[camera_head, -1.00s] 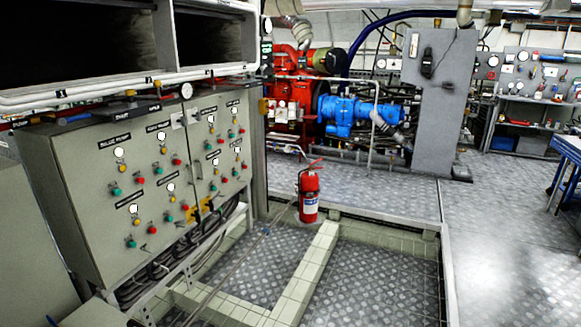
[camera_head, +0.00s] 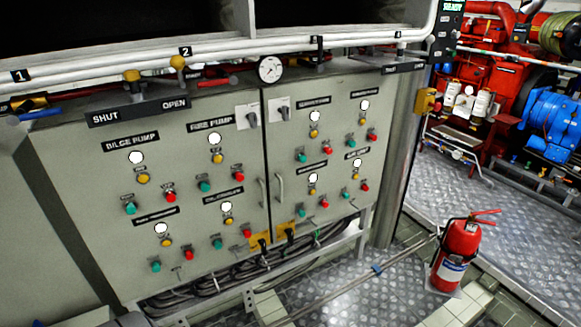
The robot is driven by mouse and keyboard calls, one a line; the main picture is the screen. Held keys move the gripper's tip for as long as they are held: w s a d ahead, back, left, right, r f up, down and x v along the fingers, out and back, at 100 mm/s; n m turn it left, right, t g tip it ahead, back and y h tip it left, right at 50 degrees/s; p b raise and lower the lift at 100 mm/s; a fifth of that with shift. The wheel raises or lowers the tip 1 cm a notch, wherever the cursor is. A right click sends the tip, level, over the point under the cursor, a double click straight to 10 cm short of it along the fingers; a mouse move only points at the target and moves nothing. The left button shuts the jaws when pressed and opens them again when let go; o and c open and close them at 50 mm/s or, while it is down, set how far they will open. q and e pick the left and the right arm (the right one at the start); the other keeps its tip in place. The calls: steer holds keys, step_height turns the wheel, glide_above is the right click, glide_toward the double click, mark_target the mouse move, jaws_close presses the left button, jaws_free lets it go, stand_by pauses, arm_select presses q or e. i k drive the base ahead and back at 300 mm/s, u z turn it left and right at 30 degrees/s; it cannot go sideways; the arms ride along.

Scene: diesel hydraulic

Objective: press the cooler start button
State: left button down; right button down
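A grey-green control cabinet (camera_head: 90,165) with two doors fills the left and middle of the head view. Each door carries several groups of a label, a white round lamp, a yellow knob, a green button and a red button. I can read the bilge pump label (camera_head: 130,141) and the fire pump label (camera_head: 210,123). The other labels, such as the one at lower middle (camera_head: 223,195), are too blurred to read surely, so I cannot tell which group is the cooler's. Green buttons include the lower-left one (camera_head: 156,266) and the lower-middle one (camera_head: 217,244). Neither gripper shows.
White pipes and a pressure gauge (camera_head: 270,69) run above the cabinet. Cables (camera_head: 215,280) hang below it. A red fire extinguisher (camera_head: 458,255) stands on the floor at right. Red machinery (camera_head: 505,100) and a blue pump (camera_head: 553,120) stand beyond. The patterned metal floor (camera_head: 350,300) shows before the cabinet.

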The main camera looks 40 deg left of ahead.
mark_target(218, 245)
steer(key=i, duration=1.4)
steer(key=u, duration=4.3)
